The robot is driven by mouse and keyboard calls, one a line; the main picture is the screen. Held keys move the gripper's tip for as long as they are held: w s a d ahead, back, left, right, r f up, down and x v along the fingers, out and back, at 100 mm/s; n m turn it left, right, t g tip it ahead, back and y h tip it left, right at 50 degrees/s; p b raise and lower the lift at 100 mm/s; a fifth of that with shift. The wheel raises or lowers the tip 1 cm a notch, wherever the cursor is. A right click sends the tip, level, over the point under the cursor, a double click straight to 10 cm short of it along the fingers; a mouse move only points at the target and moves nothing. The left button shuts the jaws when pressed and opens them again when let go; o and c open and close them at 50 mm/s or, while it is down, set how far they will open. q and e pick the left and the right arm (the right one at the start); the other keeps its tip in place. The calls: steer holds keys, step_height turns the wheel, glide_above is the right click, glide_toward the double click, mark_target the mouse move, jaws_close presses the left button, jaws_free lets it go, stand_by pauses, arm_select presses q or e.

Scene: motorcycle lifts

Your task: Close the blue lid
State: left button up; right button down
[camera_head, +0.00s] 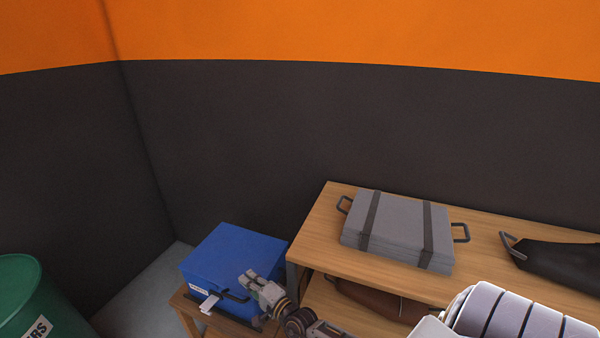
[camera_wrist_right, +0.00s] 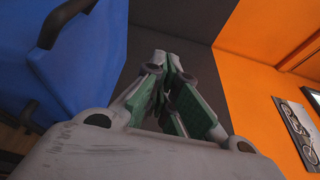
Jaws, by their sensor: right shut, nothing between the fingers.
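The blue lid (camera_head: 236,252) is the top of a blue box on a small wooden stand, low and left of centre in the head view. It looks lowered onto the box, though I cannot tell if it sits fully flush. A dark handle and a white tag show on the box's front. My right gripper (camera_head: 252,278) is shut and empty at the box's front right corner, by the handle. In the right wrist view the gripper (camera_wrist_right: 165,62) has its fingers together, with the blue surface (camera_wrist_right: 80,60) to its left. My left gripper is not in view.
A wooden shelf (camera_head: 490,222) stands right of the box, with a grey strapped case (camera_head: 398,228) and a black bag (camera_head: 555,262) on top. A brown bag (camera_head: 375,300) lies on its lower level. A green barrel (camera_head: 35,300) is at lower left. Dark walls stand behind.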

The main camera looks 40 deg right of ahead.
steer(key=s+d, duration=0.2)
steer(key=s, duration=0.9)
steer(key=shift+s+d, duration=0.2)
steer(key=shift+s, duration=0.2)
stand_by(0.7)
steer(key=shift+r+m, duration=0.1)
steer(key=shift+m, duration=0.2)
stand_by(0.4)
